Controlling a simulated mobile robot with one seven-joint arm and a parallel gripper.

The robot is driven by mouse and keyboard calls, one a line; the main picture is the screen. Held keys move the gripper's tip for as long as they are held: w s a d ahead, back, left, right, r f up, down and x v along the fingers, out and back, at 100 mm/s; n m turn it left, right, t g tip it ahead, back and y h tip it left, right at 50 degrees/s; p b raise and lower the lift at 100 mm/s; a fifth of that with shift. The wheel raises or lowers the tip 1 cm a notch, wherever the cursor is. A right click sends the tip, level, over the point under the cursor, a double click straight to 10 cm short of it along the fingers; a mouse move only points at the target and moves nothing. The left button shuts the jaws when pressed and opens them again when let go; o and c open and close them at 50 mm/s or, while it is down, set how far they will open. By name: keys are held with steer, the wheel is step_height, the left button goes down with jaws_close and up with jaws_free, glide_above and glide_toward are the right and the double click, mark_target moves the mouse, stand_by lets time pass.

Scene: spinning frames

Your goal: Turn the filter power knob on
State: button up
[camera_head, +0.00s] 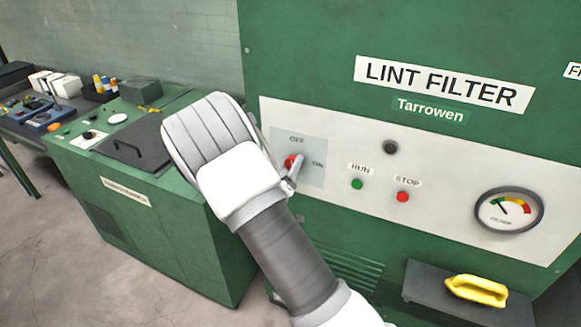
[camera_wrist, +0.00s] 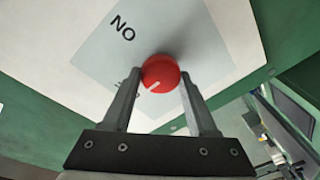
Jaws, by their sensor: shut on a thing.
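The red filter power knob (camera_head: 290,161) sits on a pale label plate marked OFF above it and a second word to its right. My gripper (camera_head: 296,172) reaches it from the front, and my wrist hides part of the knob. In the wrist view the round red knob (camera_wrist: 161,71) is between the two grey fingertips, which are shut on it from both sides. The knob's short white mark points to the lower left in that view, toward a label mostly hidden by the left finger. The ON label (camera_wrist: 123,28) shows upside down at the upper left.
Right of the knob are a green RUN button (camera_head: 357,184), a red STOP button (camera_head: 402,197) and a round gauge (camera_head: 509,210). A green cabinet (camera_head: 150,200) stands at left.

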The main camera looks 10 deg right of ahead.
steer(key=shift+f+b, duration=0.15)
steer(key=shift+b, duration=0.25)
steer(key=m+h+b, duration=0.1)
steer(key=m+b, duration=0.5)
steer(key=b, duration=0.2)
steer(key=m+b, duration=0.7)
steer(key=b, duration=0.2)
steer(key=m+h+b, duration=0.1)
steer(key=m+b, duration=0.5)
steer(key=b, duration=0.3)
steer(key=shift+f+h, duration=0.1)
steer(key=shift+h, duration=0.2)
steer(key=shift+m, duration=0.3)
steer(key=o, duration=1.4)
steer(key=shift+s, duration=0.1)
